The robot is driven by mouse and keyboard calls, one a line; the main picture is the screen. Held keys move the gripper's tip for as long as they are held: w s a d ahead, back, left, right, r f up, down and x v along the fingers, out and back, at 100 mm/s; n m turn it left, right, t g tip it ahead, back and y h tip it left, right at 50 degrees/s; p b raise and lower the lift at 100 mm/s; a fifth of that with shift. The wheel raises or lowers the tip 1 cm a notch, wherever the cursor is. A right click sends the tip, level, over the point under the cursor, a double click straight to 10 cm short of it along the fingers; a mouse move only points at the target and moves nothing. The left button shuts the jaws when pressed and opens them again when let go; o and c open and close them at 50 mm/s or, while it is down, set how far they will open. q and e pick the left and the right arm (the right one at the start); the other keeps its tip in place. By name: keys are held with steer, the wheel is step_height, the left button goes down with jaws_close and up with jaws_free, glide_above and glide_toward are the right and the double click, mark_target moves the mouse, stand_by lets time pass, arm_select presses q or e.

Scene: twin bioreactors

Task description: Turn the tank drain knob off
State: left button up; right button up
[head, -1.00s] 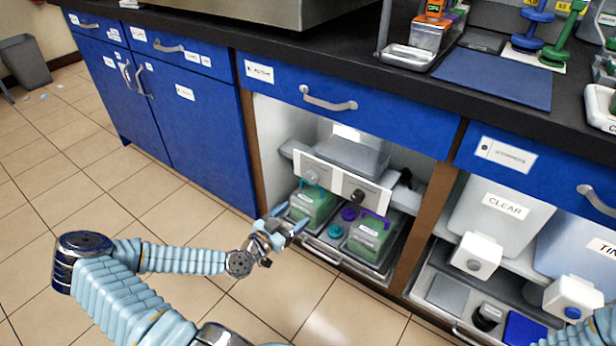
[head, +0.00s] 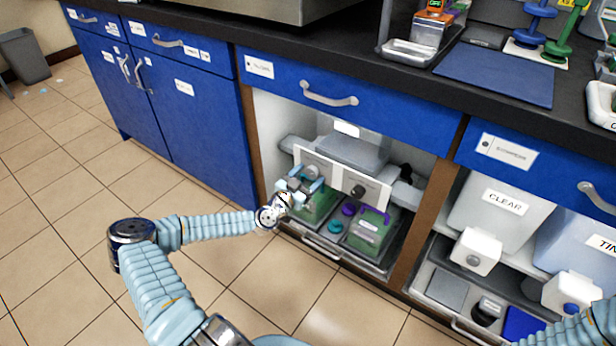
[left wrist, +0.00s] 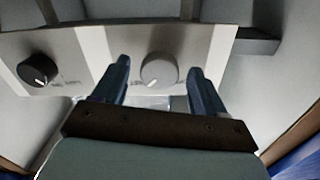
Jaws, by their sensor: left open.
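A white control panel (head: 336,176) with two knobs is mounted inside the open bay under the counter. A light grey knob (left wrist: 160,70) is on one half, and a black knob (head: 358,191) with a white mark is on the other, also visible in the left wrist view (left wrist: 38,71). The panel's lettering is too blurred to tell which knob is the tank drain. My left gripper (head: 303,180) is open in front of the grey knob. In the left wrist view its fingers (left wrist: 157,72) appear on either side of that knob; contact cannot be told. My right gripper is out of view.
Below the panel, a tray (head: 335,254) holds green-filled containers, one with a purple handle (head: 376,214). A wooden divider (head: 418,235) separates this bay from one with a CLEAR tank (head: 500,215). A drawer handle (head: 329,95) juts out above. The floor in front is open.

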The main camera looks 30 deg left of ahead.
arm_select(q)
steer(key=c, duration=1.1)
steer(key=shift+o, duration=0.2)
steer(key=shift+f, duration=0.1)
steer(key=n+b, duration=0.2)
steer(key=shift+f+n, duration=0.1)
steer(key=shift+n, duration=0.3)
steer(key=n+b, duration=0.3)
steer(key=n, duration=0.2)
steer(key=shift+b, duration=0.35)
steer(key=n+b, duration=0.1)
steer(key=n, duration=0.4)
steer(key=shift+b, duration=0.35)
steer(key=n+b, duration=0.1)
steer(key=n, duration=0.4)
steer(key=shift+r, duration=0.2)
